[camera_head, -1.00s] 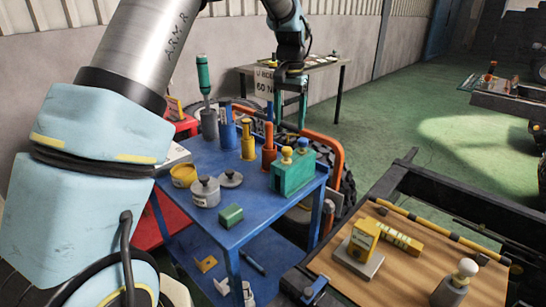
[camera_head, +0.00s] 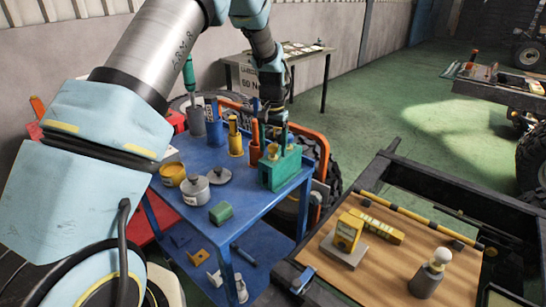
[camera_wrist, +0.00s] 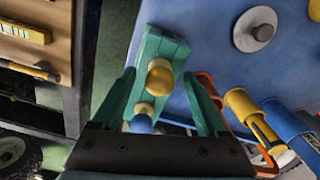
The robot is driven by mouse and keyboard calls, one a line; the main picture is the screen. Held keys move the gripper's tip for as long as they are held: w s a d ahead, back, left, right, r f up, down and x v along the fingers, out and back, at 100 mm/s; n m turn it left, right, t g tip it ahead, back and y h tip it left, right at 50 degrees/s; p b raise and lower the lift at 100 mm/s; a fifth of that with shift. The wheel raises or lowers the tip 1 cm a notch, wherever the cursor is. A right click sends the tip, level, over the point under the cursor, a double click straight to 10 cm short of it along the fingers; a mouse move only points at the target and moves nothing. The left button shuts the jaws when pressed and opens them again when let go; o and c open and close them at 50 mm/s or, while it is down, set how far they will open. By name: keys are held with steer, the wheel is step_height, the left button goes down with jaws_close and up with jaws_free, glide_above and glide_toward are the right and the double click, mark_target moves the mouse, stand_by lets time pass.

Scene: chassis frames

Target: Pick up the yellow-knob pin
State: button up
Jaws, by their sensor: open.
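The yellow-knob pin (camera_wrist: 160,77) stands in a green block, its round knob showing in the wrist view. The green block (camera_head: 279,174) sits at the right end of the blue cart's top. My gripper (camera_head: 271,142) is above the block, pointing down. I cannot tell whether either finger touches the yellow knob.
Orange (camera_head: 255,142) and yellow (camera_head: 235,140) cylindrical holders stand close left of the block on the blue cart (camera_head: 240,218). Grey pots and a small green block (camera_head: 221,212) sit at its front left. A wooden-topped bench (camera_head: 375,280) stands at the right.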

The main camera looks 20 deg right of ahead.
jaws_close()
stand_by(0.5)
steer(key=shift+r, duration=0.1)
